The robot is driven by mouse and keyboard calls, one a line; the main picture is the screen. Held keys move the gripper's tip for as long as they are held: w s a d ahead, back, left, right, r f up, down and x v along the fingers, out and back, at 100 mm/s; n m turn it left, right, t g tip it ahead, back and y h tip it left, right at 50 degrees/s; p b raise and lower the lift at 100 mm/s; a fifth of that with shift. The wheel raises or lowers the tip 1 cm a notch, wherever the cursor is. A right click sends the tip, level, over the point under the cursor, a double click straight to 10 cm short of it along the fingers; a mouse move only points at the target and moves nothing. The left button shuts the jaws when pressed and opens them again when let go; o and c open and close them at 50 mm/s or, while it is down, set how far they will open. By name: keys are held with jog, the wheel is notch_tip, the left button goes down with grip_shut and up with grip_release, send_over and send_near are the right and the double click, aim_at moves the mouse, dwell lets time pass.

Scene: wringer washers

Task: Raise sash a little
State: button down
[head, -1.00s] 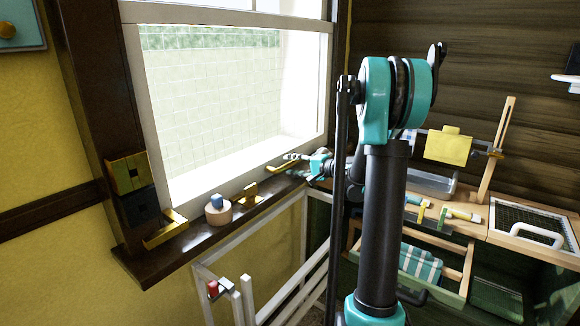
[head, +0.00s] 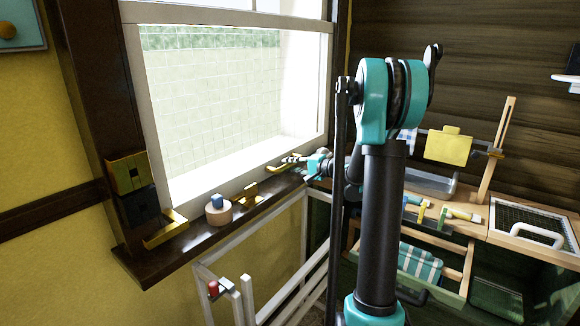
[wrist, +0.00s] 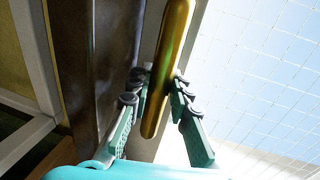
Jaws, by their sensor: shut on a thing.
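The sash (head: 147,115) is a white-framed window pane at the left of the head view. Its bottom rail sits low, close above the dark wooden sill (head: 190,241). A brass bar handle (wrist: 166,72) runs between my gripper's fingers in the wrist view; in the head view it shows small at the sash's lower right. My gripper (wrist: 158,88) is shut on this handle, with one finger on each side. In the head view my gripper (head: 300,162) is at the right end of the sill, partly hidden by my arm.
On the sill stand a round wooden piece with a blue top (head: 218,209) and a small brass catch (head: 250,193). A white rack (head: 247,300) stands below. At right are a wooden bench with a wire-mesh panel (head: 535,225) and a yellow tag (head: 449,146).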

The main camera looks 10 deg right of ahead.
notch_tip(320, 180, up, 15)
dwell(0.6)
jog(key=c, duration=1.4)
grip_release()
jog(key=shift+o, duration=0.2)
jog(key=v, duration=1.2)
